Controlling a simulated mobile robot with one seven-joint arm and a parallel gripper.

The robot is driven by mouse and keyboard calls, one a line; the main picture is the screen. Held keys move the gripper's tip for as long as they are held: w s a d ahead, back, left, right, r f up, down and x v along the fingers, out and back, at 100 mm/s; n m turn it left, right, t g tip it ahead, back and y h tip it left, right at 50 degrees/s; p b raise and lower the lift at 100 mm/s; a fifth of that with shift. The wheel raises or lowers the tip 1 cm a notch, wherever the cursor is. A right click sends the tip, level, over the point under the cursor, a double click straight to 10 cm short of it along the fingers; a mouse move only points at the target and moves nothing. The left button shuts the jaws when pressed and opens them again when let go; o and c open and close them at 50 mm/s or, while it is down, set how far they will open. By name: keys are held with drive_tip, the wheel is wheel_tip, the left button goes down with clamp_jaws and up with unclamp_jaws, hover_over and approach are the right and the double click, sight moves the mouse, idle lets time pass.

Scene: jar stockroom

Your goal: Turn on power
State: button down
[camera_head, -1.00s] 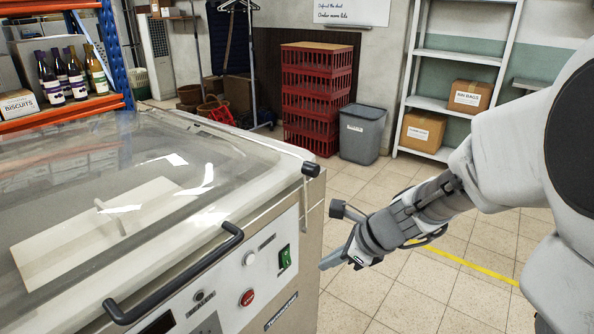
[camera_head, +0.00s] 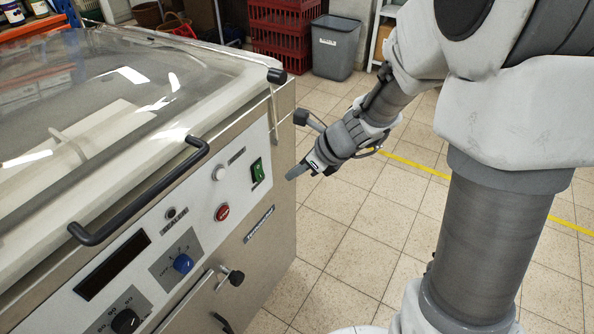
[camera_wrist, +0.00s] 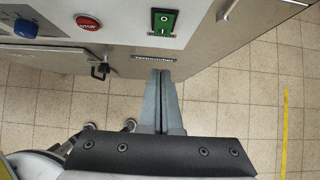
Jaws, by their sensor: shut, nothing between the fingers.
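The machine (camera_head: 180,235) with a clear domed lid stands at the left in the head view. A green power switch (camera_head: 257,171) sits at the right end of its front panel. In the wrist view the green switch (camera_wrist: 163,20) is near the top, above my fingertips. My gripper (camera_head: 291,177) is shut and empty. In the head view it is just right of the machine's front corner, close to the switch and level with it. In the wrist view the gripper (camera_wrist: 161,73) points at the panel's lower edge, apart from the switch.
A red button (camera_head: 222,212), a blue knob (camera_head: 182,263) and a black knob (camera_head: 125,320) are on the same panel. A black lid handle (camera_head: 140,195) projects above them. A grey bin (camera_head: 335,48) and red crates (camera_head: 283,30) stand behind. The tiled floor at right is clear.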

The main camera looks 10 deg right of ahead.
sight(261, 175)
drive_tip(key=w+a+f+b, duration=0.2)
drive_tip(key=w+a+f, duration=0.2)
drive_tip(key=a+f, duration=0.1)
drive_tip(key=shift+w+a, duration=0.3)
drive_tip(key=shift+a, duration=0.15)
drive_tip(key=shift+f+b, duration=0.3)
drive_tip(key=shift+b, duration=0.15)
drive_tip(key=shift+w+a+r+y, duration=0.15)
drive_tip(key=shift+r+y, duration=0.15)
drive_tip(key=shift+r, duration=0.6)
